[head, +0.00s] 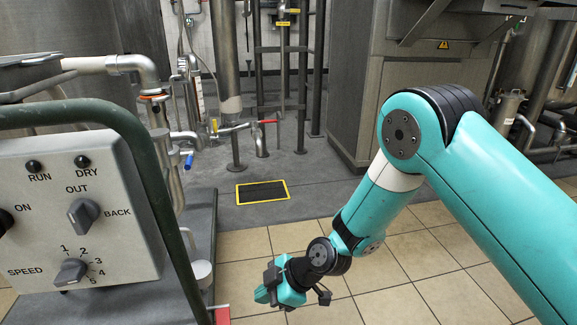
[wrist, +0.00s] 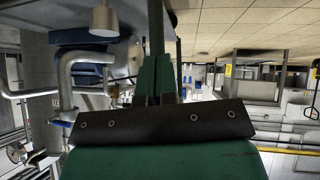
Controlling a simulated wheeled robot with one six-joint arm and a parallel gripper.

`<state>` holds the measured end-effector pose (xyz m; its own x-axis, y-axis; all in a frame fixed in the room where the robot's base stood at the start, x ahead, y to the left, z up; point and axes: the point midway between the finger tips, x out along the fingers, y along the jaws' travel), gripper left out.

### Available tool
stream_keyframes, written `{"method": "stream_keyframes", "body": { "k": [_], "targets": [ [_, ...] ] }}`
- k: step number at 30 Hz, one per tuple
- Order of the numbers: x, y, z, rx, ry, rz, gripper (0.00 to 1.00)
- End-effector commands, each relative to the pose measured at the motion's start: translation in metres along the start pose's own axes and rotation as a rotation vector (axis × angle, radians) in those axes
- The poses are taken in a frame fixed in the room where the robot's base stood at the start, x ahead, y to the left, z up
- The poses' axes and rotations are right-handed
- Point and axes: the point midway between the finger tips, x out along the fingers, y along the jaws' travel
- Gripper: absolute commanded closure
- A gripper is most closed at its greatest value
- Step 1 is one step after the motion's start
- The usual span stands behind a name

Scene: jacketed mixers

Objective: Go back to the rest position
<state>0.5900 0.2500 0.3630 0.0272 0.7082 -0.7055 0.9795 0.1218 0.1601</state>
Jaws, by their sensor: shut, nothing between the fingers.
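My gripper (head: 263,295) is low in the middle of the head view, over the tan tiled floor, and its fingers point left. In the wrist view its two green fingers (wrist: 156,80) lie together, shut with nothing between them. The grey control panel (head: 75,215) is on the left in the head view. It bears an OUT/BACK knob (head: 83,215) and a SPEED knob (head: 71,271). My gripper is to the right of the panel, apart from it.
A green tube rail (head: 150,180) runs around the panel, between it and my gripper. A yellow-edged floor grate (head: 262,192) lies farther back. Pipes with a blue-handled valve (head: 188,160) and a red-handled valve (head: 268,121) stand behind.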

Motion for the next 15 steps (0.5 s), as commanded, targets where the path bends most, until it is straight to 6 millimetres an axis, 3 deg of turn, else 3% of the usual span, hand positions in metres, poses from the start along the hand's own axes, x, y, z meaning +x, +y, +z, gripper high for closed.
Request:
{"method": "stream_keyframes", "body": {
  "k": [1,7,11,15],
  "targets": [
    [-0.036,0.009,-0.025,0.047,-0.013,-0.001,1.0],
    [-0.154,0.002,-0.083,0.307,-0.105,-0.029,1.0],
    [-0.227,-0.02,-0.111,0.488,-0.179,-0.022,1.0],
    [-0.295,-0.055,-0.13,0.685,-0.261,0.007,1.0]
  ]
}}
